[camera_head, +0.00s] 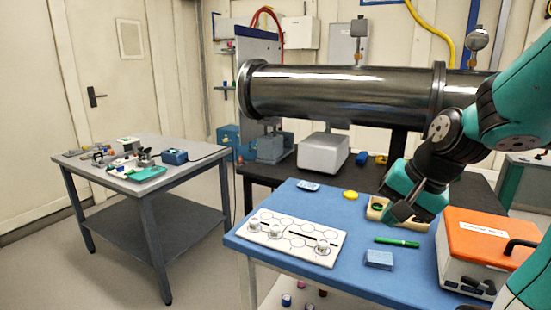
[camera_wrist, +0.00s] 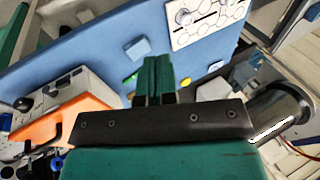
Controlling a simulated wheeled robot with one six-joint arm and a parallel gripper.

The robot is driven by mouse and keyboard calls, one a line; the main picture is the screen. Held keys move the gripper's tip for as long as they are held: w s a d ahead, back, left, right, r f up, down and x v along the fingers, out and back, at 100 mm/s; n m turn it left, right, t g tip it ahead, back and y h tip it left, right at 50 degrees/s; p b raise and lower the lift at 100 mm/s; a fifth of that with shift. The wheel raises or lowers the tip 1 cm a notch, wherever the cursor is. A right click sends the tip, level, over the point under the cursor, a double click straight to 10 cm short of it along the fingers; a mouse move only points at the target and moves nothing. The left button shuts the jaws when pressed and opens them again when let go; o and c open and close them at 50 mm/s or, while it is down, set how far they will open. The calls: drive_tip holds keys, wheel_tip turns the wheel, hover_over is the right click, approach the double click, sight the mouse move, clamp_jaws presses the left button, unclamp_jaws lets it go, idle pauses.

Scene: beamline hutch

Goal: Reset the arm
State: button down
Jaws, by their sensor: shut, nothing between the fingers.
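My arm comes in from the right in the head view, bent, with its teal and black links over the blue table (camera_head: 270,215). My gripper (camera_head: 403,212) points down above the table, near the tan tray (camera_head: 376,210). In the wrist view my gripper (camera_wrist: 155,78) shows its two teal fingers side by side, shut and empty. The arm covers part of the tray and what lies behind it.
An orange-topped box (camera_head: 487,240) stands close right of the gripper. A green pen (camera_head: 397,242), a blue-grey block (camera_head: 379,259) and a white hexagon-patterned board (camera_head: 297,237) lie on the table. A metal beam pipe (camera_head: 340,93) runs behind. A side table (camera_head: 120,185) stands left.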

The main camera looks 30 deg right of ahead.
drive_tip(key=a+n+g+y, duration=0.2)
drive_tip(key=a+n, duration=0.7)
drive_tip(key=a, duration=0.5)
drive_tip(key=s+a+n+g, duration=0.1)
drive_tip(key=s+a+n, duration=0.2)
drive_tip(key=a+n, duration=0.2)
drive_tip(key=s+a+n+g+y, duration=0.1)
drive_tip(key=s+a+n, duration=0.2)
drive_tip(key=a+n, duration=0.2)
drive_tip(key=shift+s+a+r+g, duration=0.3)
drive_tip(key=shift+s+a+g, duration=0.1)
drive_tip(key=shift+a, duration=0.65)
drive_tip(key=shift+w, duration=0.1)
